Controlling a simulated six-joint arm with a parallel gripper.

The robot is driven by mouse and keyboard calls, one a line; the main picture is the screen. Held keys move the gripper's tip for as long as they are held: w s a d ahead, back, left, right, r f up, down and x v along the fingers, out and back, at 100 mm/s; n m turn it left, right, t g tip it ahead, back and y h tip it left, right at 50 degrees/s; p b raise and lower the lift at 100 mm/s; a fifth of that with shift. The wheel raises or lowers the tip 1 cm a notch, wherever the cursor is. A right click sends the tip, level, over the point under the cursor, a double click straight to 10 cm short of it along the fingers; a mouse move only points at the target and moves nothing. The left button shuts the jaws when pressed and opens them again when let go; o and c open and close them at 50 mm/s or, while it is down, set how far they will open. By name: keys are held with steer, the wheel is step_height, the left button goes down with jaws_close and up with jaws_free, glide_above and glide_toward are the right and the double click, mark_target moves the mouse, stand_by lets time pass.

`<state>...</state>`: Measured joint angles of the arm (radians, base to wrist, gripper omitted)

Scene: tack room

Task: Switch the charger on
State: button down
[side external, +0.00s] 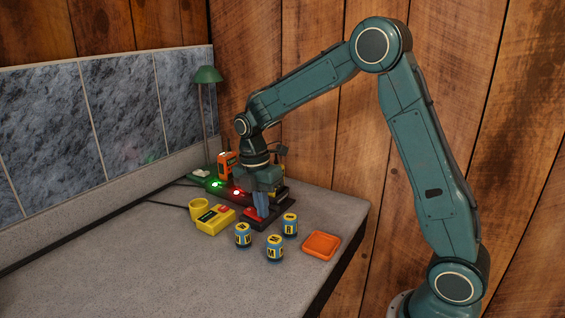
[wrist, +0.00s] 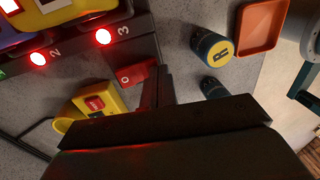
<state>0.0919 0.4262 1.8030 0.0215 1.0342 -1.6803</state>
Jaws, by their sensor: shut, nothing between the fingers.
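The charger (side external: 287,199) is a dark multi-bay unit at the back of the counter, partly hidden behind my gripper. In the wrist view its edge (wrist: 85,50) carries the numbers 2 and 3 beside lit red lamps (wrist: 103,37). A green lamp (side external: 215,184) is lit further left. A red rocker switch marked O (wrist: 135,75) shows just left of my fingers. My gripper (side external: 262,214) is shut and empty, pointing down, with its tips at the red switch. I cannot tell whether they touch it.
Several blue-and-yellow cylinders (side external: 274,252) and an orange tray (side external: 321,245) are in front. An orange device (side external: 228,164) and a green lamp (side external: 206,75) are behind. The front-left counter is clear.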

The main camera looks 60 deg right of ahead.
steer(key=shift+w+r, duration=0.15)
steer(key=shift+w, duration=0.1)
steer(key=shift+w+r, duration=0.25)
steer(key=shift+w, duration=0.2)
steer(key=shift+r, duration=0.1)
stand_by(0.4)
steer(key=shift+r, duration=0.2)
step_height(320, 180, up, 13)
steer(key=s, duration=0.1)
steer(key=shift+s+r, duration=0.2)
steer(key=shift+s, duration=0.15)
stand_by(0.3)
